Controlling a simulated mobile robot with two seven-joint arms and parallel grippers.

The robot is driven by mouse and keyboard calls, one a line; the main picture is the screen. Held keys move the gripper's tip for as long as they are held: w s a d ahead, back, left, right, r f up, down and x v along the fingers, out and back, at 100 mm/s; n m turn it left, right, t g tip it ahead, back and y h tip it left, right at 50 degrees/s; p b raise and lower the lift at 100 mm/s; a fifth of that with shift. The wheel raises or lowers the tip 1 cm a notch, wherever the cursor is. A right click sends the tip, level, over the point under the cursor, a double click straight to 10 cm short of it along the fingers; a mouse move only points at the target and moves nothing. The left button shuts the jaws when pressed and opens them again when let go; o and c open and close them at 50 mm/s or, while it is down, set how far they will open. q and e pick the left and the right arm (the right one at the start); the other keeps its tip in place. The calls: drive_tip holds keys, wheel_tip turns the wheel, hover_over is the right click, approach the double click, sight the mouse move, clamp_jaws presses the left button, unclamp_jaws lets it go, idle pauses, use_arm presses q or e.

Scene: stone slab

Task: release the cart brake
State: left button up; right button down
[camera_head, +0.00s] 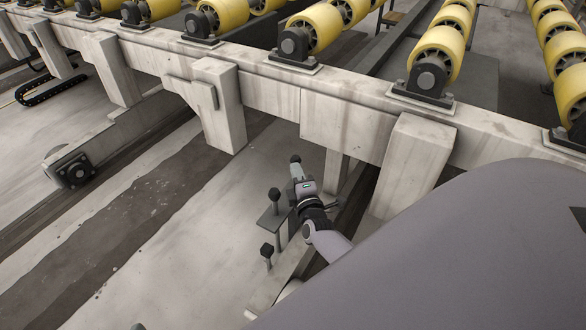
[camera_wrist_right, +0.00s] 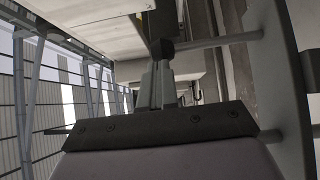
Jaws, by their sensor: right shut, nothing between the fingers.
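Levers with black knobs stand on a grey bracket in the head view: one knob (camera_head: 274,195) left of my right wrist and a lower one (camera_head: 266,250) nearer me. A third black knob (camera_head: 295,159) shows just past the tip of my right gripper (camera_head: 297,174). In the right wrist view the gripper's fingers (camera_wrist_right: 158,86) are together and empty. A dark knob (camera_wrist_right: 162,50) on a grey rod (camera_wrist_right: 218,40) is right at their tips; I cannot tell whether they touch. Which lever is the cart brake is not clear. My left gripper is out of view.
A pale beam (camera_head: 330,105) with thick legs (camera_head: 412,165) runs across behind the levers, carrying yellow rollers (camera_head: 437,55). A wheel-like dark block (camera_head: 72,168) sits at the left. The pale floor (camera_head: 165,250) left of the levers is clear.

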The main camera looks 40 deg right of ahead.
sight(301, 158)
drive_tip(key=d+p, duration=0.1)
drive_tip(key=w+d+r+m+g+y+p, duration=0.1)
drive_tip(key=p, duration=0.1)
drive_tip(key=shift+d+r+m, duration=0.2)
drive_tip(key=shift+m, duration=0.1)
drive_tip(key=shift+w+d+g, duration=0.15)
drive_tip(key=shift+d+g, duration=0.2)
drive_tip(key=shift+g, duration=0.05)
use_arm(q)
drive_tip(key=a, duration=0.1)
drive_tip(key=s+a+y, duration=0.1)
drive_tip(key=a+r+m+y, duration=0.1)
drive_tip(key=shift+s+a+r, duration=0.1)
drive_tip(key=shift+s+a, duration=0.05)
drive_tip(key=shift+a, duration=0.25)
use_arm(e)
drive_tip(key=shift+w+d+f+m+y, duration=0.1)
drive_tip(key=shift+w+d+m+y, duration=0.1)
drive_tip(key=shift+d, duration=0.35)
drive_tip(key=shift+w+d+f+m+y, duration=0.1)
drive_tip(key=shift+w+d+m, duration=0.1)
drive_tip(key=shift+d, duration=0.35)
